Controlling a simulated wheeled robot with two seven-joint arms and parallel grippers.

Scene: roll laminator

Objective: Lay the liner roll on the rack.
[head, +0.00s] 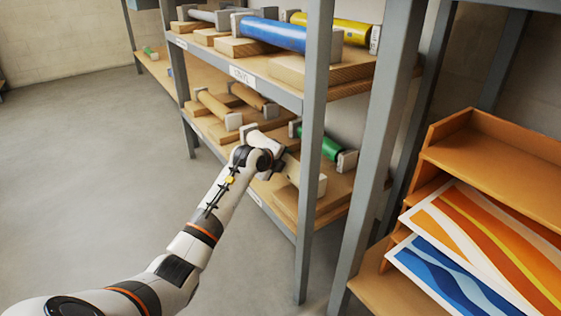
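The rack (317,130) is a grey metal frame with wooden shelves. A pale cream roll with light end caps (304,175) lies on the middle shelf at its front right end, over a wooden block; it looks like the liner roll, but no mark on it confirms this. My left gripper (274,160) is at the far left end of this roll, against or just over it. My own wrist hides the fingers and that end of the roll, so I cannot tell whether they grip it. My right gripper is out of view.
Tan rolls (215,103) and a green roll (331,148) lie on the same shelf. Blue (272,34) and yellow (340,29) rolls lie on the shelf above. A rack post stands just right of my arm. An orange tray unit (500,150) holds printed sheets. The floor at left is clear.

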